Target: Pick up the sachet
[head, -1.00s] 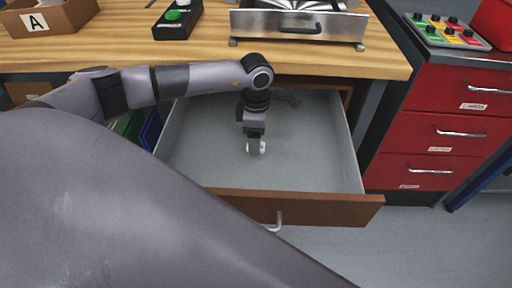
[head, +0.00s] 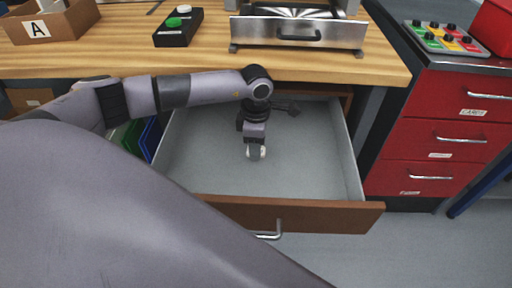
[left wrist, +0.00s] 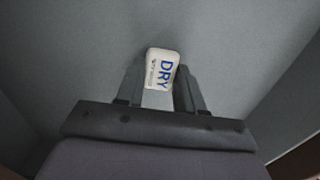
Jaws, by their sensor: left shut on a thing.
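The sachet is a small white packet with blue "DRY" lettering in the left wrist view (left wrist: 161,72). It sits between the two fingers of my left gripper (left wrist: 160,90), which is shut on it. In the head view, the left gripper (head: 255,150) points down inside the open drawer (head: 205,165), with a bit of the white sachet (head: 262,153) showing at its fingertips. I cannot tell whether the sachet touches the drawer floor. My right gripper is not in view.
The drawer's wooden front (head: 310,216) and grey side walls surround the gripper. The wooden table edge (head: 330,72) lies behind it. Red cabinet drawers (head: 440,135) stand at the right.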

